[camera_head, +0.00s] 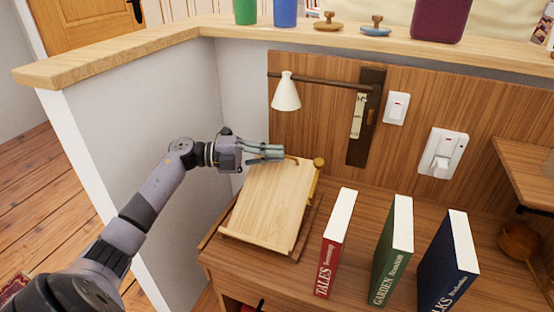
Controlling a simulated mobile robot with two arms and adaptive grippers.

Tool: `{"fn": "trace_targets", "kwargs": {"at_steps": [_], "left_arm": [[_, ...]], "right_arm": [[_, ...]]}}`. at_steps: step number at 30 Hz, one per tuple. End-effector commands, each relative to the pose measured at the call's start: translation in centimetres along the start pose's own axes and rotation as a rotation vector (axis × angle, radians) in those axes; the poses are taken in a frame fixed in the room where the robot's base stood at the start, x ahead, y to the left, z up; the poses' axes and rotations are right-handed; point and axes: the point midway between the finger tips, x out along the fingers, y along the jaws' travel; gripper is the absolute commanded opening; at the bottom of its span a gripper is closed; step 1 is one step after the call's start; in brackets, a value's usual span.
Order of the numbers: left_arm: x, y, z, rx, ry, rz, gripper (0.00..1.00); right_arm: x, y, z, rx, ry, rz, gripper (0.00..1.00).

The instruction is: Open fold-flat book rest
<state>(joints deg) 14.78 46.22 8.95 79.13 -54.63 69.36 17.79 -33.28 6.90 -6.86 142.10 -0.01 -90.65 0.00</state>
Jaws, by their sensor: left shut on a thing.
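The book rest (268,202) is a pale wooden panel with a ledge along its lower edge. It sits on a darker base at the left end of the wooden desk, and its panel looks raised at a tilt. A round brass knob (319,163) is at its upper right corner. My left gripper (281,153) reaches in from the left and is shut on the book rest at its upper edge. The fingers hide the exact contact. My right gripper is not in view.
Three upright books, red (335,245), green (391,252) and blue (446,262), stand right of the rest. A cream lamp (286,92) hangs above it. A low wall (180,120) borders the desk on the left. Switches (443,155) are on the back panel.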

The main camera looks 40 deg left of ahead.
Motion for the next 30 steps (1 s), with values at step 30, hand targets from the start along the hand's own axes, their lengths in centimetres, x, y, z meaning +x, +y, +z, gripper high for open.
{"fn": "trace_targets", "kwargs": {"at_steps": [30], "left_arm": [[-4.6, -6.1, -10.7, 0.59, -0.006, -0.242, 0.0]], "right_arm": [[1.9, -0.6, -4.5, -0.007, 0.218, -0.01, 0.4]]}}
